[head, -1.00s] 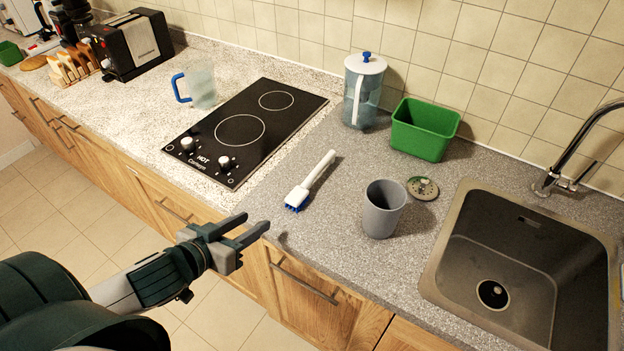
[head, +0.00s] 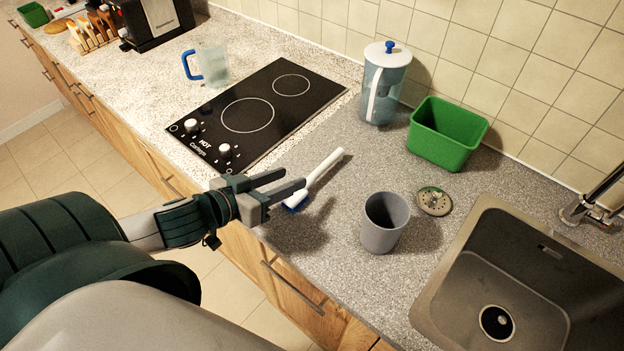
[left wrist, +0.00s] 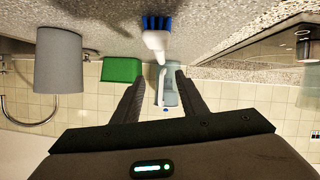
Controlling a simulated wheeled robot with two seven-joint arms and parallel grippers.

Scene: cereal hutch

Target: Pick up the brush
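The brush (head: 325,169) has a white handle and a head with blue bristles. It lies on the grey counter between the hob and the grey cup, its handle pointing to the back right. My left gripper (head: 292,185) is open and empty, in front of the brush head and partly covering it in the head view. In the left wrist view the brush (left wrist: 155,40) is ahead of my open left gripper (left wrist: 160,85), with its bristles at the top and apart from the fingers. My right gripper is not in view.
A grey cup (head: 383,222) stands right of the brush. Behind are a white-lidded jug (head: 384,88) and a green bin (head: 446,134). A drain strainer (head: 434,201) lies near the sink (head: 425,300). The black hob (head: 265,95) is at the left.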

